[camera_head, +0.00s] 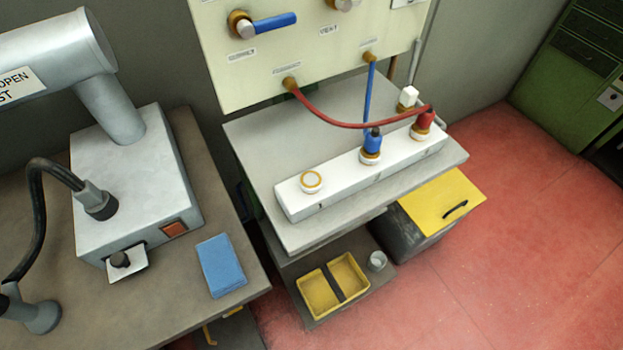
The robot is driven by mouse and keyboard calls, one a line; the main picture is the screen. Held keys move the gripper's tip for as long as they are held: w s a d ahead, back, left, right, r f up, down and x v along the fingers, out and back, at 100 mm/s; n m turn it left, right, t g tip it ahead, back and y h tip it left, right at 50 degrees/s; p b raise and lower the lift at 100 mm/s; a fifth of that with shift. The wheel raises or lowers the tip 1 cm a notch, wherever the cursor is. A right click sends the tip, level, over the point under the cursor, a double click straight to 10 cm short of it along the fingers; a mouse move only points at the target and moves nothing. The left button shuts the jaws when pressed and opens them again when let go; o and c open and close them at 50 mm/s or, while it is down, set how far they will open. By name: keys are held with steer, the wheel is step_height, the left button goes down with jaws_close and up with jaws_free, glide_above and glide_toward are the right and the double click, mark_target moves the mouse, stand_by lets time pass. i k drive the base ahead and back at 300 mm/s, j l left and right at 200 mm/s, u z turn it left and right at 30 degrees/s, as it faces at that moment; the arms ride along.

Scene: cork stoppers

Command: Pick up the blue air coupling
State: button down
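The blue air coupling (373,142) stands upright on the middle port of a white block (340,178), on a brass-coloured ring. A blue hose (369,95) rises from its top to a brass fitting on the panel above. A red coupling (425,118) sits at the block's right port, with a red hose (345,124) that sags across to the panel and passes close to the blue hose. The left port (312,180) has a white top with a brass ring and no hose. My gripper is not in view.
The block lies on a grey bench top (245,132). A cream panel (325,40) with a blue-handled valve (272,22) rises behind. A small white-topped fitting (408,95) stands behind the block. A grey machine (130,165) and blue pad (221,264) occupy the left table.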

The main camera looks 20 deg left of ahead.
mark_target(373, 142)
steer(key=u, duration=0.55)
steer(key=i+l+u, duration=0.15)
steer(key=l+u, duration=0.2)
steer(key=i+l+u, duration=0.15)
steer(key=l+u, duration=0.55)
steer(key=i+l, duration=0.05)
